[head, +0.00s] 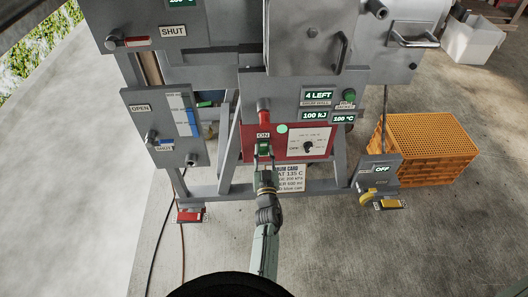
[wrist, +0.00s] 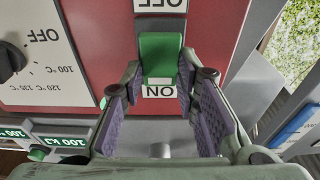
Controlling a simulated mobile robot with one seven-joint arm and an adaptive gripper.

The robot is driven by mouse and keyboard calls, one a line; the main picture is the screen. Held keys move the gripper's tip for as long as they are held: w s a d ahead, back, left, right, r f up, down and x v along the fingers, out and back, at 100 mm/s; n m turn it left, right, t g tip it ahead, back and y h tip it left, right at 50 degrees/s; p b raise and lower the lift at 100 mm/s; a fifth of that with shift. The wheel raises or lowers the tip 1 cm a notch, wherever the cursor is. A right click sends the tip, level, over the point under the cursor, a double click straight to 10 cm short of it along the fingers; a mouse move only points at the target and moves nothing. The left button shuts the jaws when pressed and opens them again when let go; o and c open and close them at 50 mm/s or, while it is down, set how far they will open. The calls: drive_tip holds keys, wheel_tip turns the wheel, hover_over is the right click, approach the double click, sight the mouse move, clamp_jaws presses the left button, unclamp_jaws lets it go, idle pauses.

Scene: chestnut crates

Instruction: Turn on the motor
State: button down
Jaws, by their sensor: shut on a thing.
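A green switch (head: 264,147) sits on a red control panel (head: 322,148), just below an ON label. In the wrist view, the green switch (wrist: 160,55) lies between an ON label (wrist: 158,91) and an OFF label (wrist: 160,4), both upside down. My gripper (head: 264,159) reaches up to the switch from below. In the wrist view, the two purple-padded fingers of my gripper (wrist: 160,74) close in on both sides of the switch. A pale green round lamp (head: 282,129) shows beside the ON label.
A dial (head: 308,147) is right of the switch, and a red knob (head: 263,117) above it. A grey box reading OFF (head: 381,169) with a yellow pedal (head: 389,204) stands right. An orange crate (head: 428,148) is behind it. A red pedal (head: 190,215) lies left; open concrete surrounds the machine.

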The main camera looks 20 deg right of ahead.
drive_tip(key=c, duration=1.2)
unclamp_jaws()
drive_tip(key=shift+c, duration=0.2)
drive_tip(key=shift+s, duration=0.1)
drive_tip(key=v, duration=0.7)
drive_tip(key=shift+s, duration=0.15)
drive_tip(key=shift+a, duration=0.1)
